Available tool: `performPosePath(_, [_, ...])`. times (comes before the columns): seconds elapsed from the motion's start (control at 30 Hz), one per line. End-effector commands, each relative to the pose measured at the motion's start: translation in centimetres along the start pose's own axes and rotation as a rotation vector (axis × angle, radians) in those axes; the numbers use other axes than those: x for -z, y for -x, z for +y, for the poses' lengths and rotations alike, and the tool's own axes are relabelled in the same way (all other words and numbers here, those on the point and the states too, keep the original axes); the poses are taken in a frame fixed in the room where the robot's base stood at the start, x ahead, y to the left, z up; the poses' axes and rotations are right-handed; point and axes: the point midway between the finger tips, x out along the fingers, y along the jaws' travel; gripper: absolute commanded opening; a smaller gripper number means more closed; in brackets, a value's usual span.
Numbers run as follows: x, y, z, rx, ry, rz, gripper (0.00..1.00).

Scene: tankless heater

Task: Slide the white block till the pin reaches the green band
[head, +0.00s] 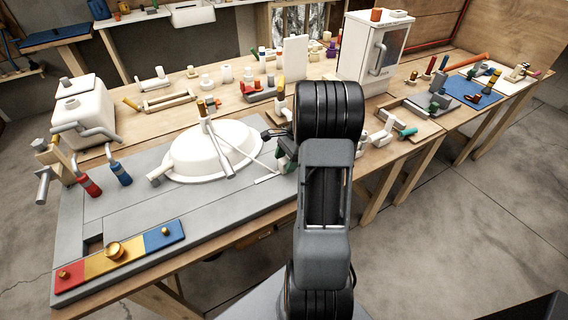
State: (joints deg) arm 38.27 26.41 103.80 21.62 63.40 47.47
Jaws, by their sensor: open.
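My arm reaches up the middle of the head view, and its thick dark wrist hides most of the area beyond it. My gripper (277,133) shows only as thin dark parts just left of the wrist, open, with nothing visible between them. A small white block-like piece (281,108) with a coloured upright peg stands just above it, partly behind the wrist. I cannot tell whether this is the task's white block. A dark green patch (287,164) shows below the gripper, beside my arm. I cannot make out a pin or tell whether this patch is the green band.
A white oval basin (210,150) with long white levers is left of my gripper. A red, yellow and blue strip (118,256) lies at the front left. A white cabinet (362,45) stands behind my wrist.

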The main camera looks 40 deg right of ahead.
Motion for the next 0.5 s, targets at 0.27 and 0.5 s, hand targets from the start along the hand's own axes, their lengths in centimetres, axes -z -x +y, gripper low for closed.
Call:
performPosePath(0.27, [-0.02, -1.22, 0.0, 0.0, 0.0, 0.0, 0.64])
performPosePath(0.5, [-0.02, -1.24, -0.01, 0.0, 0.001, 0.0, 0.64])
